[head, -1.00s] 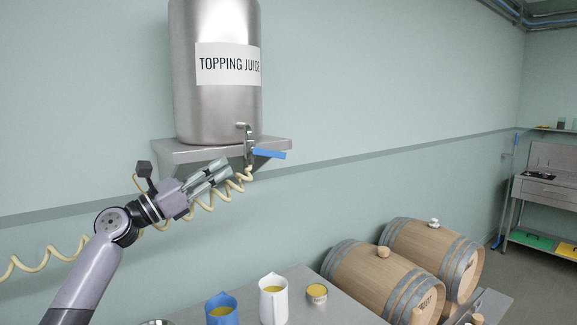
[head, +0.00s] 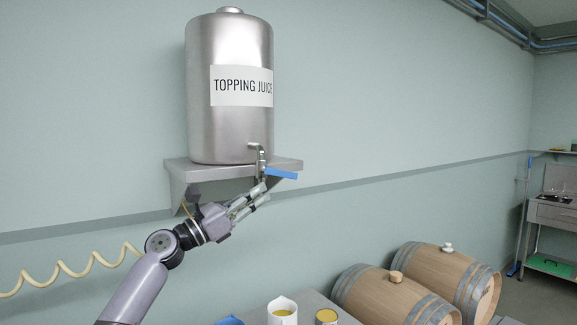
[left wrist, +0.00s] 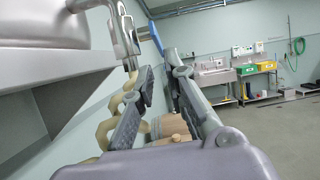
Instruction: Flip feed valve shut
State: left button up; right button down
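The feed valve is a steel tap (head: 260,160) low on the front of the steel vat (head: 228,130) labelled "TOPPING JUICE". Its blue lever (head: 281,173) points out to the right, roughly level. In the left wrist view the tap body (left wrist: 122,36) hangs at upper left and part of the blue lever (left wrist: 155,38) shows just above the fingers. My left gripper (head: 265,193) is open and empty, just below the tap and lever. In the left wrist view its two fingers (left wrist: 160,75) stand apart with nothing between them. My right gripper is out of view.
A wall shelf (head: 230,168) carries the vat. A coiled cream hose (head: 70,270) runs along the wall; it also shows beside the left finger (left wrist: 108,128). Below are a table (head: 345,312) with a white jug (head: 282,312), and barrels (head: 445,270) at right.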

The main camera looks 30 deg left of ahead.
aim_at(288, 174)
pick_arm(q)
jog(key=p+x, duration=0.4)
jog(key=x, duration=0.5)
jog(key=shift+w+d+r, duration=0.1)
jog(key=shift+r, duration=0.15)
jog(key=shift+w+d, duration=0.15)
jog(key=shift+w, duration=0.2)
grip_shut()
